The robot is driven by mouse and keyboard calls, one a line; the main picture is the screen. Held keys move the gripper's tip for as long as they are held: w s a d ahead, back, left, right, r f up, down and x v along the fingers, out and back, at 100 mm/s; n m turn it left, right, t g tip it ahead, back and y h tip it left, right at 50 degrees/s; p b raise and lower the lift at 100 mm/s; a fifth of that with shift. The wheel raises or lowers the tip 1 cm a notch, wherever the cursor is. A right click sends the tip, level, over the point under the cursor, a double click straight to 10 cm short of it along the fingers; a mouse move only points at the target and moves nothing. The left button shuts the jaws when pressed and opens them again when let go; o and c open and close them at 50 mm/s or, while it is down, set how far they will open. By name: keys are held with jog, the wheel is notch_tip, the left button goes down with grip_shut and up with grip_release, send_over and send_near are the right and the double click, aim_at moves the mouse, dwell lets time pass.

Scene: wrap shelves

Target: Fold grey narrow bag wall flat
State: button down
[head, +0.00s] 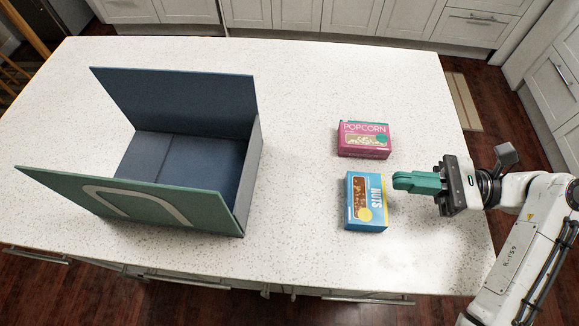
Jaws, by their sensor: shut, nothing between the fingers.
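An open bag (165,103) stands on the left of the table. Its two wide walls lean outward: the back one shows dark blue, and the front one (75,190) is green with a pale handle arch. The grey narrow wall (250,172) at the right end stands upright between them. At the left end no narrow wall stands; a greyish-blue panel (165,152) lies low inside, and I cannot tell whether it is a folded wall or the floor. My gripper (397,181), with green fingers, is shut and empty, well right of the bag, near the nuts box.
A pink popcorn box (362,139) and a blue nuts box (366,202) lie on the white speckled table (310,100) between the bag and my gripper. The table is clear between the bag and the boxes. Cabinets line the back.

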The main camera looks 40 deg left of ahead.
aim_at(249, 164)
jog(key=shift+s+a+r, duration=0.1)
jog(key=shift+s+a, duration=0.15)
jog(key=shift+a, duration=0.2)
jog(key=p+x, duration=0.3)
jog(key=x, duration=2)
jog(key=shift+p, duration=0.35)
